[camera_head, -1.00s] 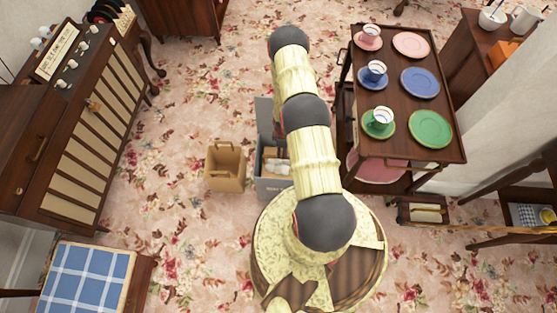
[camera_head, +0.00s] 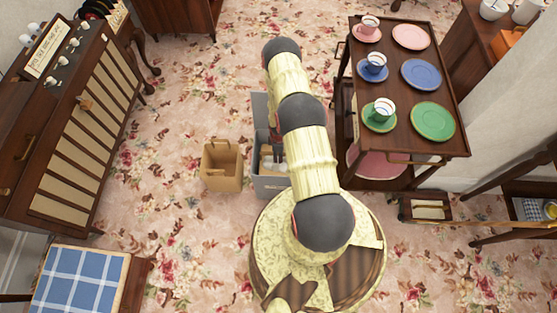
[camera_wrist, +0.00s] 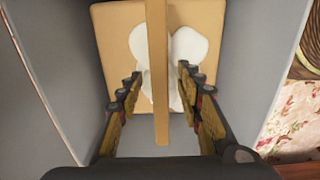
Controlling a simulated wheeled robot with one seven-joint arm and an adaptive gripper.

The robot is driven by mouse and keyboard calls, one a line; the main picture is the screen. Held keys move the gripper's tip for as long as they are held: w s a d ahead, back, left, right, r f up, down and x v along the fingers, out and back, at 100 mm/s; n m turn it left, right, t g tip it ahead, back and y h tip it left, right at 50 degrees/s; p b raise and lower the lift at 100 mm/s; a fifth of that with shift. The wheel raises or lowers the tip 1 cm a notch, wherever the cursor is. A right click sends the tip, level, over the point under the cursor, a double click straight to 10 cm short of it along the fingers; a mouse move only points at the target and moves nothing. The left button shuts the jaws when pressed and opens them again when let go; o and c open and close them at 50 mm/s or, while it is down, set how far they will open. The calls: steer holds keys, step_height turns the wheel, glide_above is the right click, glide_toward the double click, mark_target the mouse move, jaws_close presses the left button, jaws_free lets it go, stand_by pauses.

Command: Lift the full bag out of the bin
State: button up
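The grey bin (camera_head: 271,188) stands on the carpet left of my base, its inside partly hidden by my arm. In the wrist view its grey walls (camera_wrist: 55,60) rise on both sides. The full bag is tan with white lumpy contents; it sits inside the bin and shows in the wrist view (camera_wrist: 110,45). Its flat tan handle (camera_wrist: 159,115) runs upright through the middle of the wrist view. My gripper (camera_wrist: 160,75) is open, with one finger on each side of the handle and a gap on both sides. In the head view only a dark piece of the gripper (camera_head: 278,148) shows.
An empty-looking brown paper bag (camera_head: 222,168) stands on the floor just left of the bin. A wooden trolley (camera_head: 385,87) with cups and plates stands close on the right. A cabinet (camera_head: 75,120) is at the left. Carpet between cabinet and paper bag is clear.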

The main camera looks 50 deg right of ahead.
steer(key=shift+f, duration=0.25)
steer(key=shift+c, duration=1.2)
jaws_close()
stand_by(0.5)
